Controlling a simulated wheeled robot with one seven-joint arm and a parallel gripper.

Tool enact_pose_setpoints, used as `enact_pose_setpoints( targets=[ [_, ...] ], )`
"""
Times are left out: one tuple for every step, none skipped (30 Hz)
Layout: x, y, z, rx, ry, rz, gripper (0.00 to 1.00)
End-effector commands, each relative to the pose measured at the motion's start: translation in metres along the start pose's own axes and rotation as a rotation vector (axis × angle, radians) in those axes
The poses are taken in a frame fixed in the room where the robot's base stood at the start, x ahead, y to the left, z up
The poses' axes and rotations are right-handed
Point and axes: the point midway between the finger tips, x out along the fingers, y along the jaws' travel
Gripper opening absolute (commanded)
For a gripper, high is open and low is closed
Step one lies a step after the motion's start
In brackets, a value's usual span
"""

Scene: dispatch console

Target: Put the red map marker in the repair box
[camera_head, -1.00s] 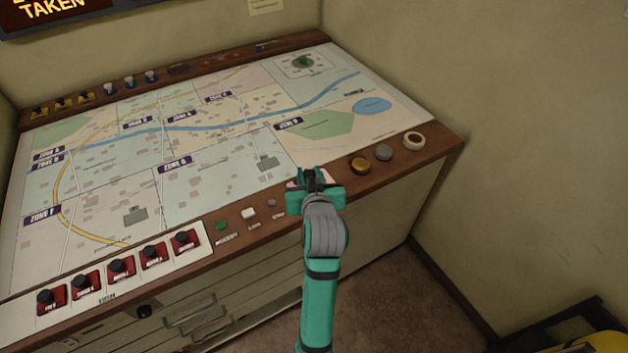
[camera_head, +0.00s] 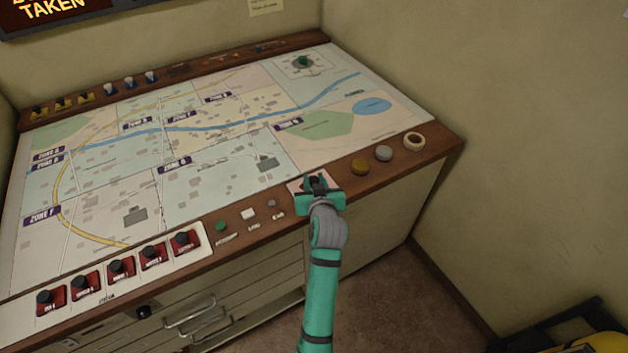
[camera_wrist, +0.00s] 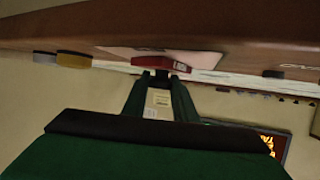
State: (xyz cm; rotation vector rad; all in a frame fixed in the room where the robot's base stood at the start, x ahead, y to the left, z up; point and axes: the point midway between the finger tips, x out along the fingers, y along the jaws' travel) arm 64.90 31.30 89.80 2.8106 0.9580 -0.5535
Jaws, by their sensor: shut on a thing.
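A small red block with a pale mark on its side (camera_wrist: 165,64), which looks like the red map marker, sits at the fingertips of my gripper (camera_wrist: 162,82) in the wrist view. My gripper is shut on it. In the head view my gripper (camera_head: 318,188) is over the front wooden rim of the console and its own body hides the red piece. A flat pale pink patch (camera_head: 298,187) shows beside and under the gripper; it also shows in the wrist view (camera_wrist: 125,50). I cannot tell whether it is the repair box, and no labelled box shows.
The map board (camera_head: 225,130) spreads over the console. Several red switches (camera_head: 120,268) line the front left. A drawer handle (camera_head: 195,318) juts out below.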

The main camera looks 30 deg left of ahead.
Motion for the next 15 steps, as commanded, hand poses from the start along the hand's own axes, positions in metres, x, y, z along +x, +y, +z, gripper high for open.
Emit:
enact_pose_setpoints(
  targets=[
    [-0.0002,0.0000,-0.0008,0.000,0.001,0.000,0.02],
    [-0.0002,0.0000,-0.0007,0.000,0.001,0.000,0.02],
    [-0.0002,0.0000,-0.0007,0.000,0.001,0.000,0.02],
    [-0.0001,0.0000,-0.0004,0.000,0.001,0.000,0.02],
    [0.0000,0.0001,0.0001,0.000,0.001,0.000,0.02],
    [0.0004,0.0001,0.0011,0.000,0.000,0.000,0.02],
    [0.0008,0.0001,0.0019,0.000,0.000,0.000,0.02],
    [0.0011,0.0001,0.0026,0.000,0.000,0.000,0.02],
    [0.0010,0.0000,0.0022,0.000,0.001,0.000,0.35],
    [0.0009,0.0000,0.0022,0.000,0.000,0.000,0.42],
    [0.0010,0.0000,0.0022,0.000,0.000,0.000,0.44],
    [0.0009,-0.0001,0.0022,0.000,0.000,0.000,0.44],
    [0.0009,-0.0001,0.0022,0.000,0.000,0.000,0.44],
    [0.0009,-0.0001,0.0022,0.000,0.000,0.000,0.44],
    [0.0009,-0.0001,0.0022,0.000,0.000,0.000,0.44]
  ],
)
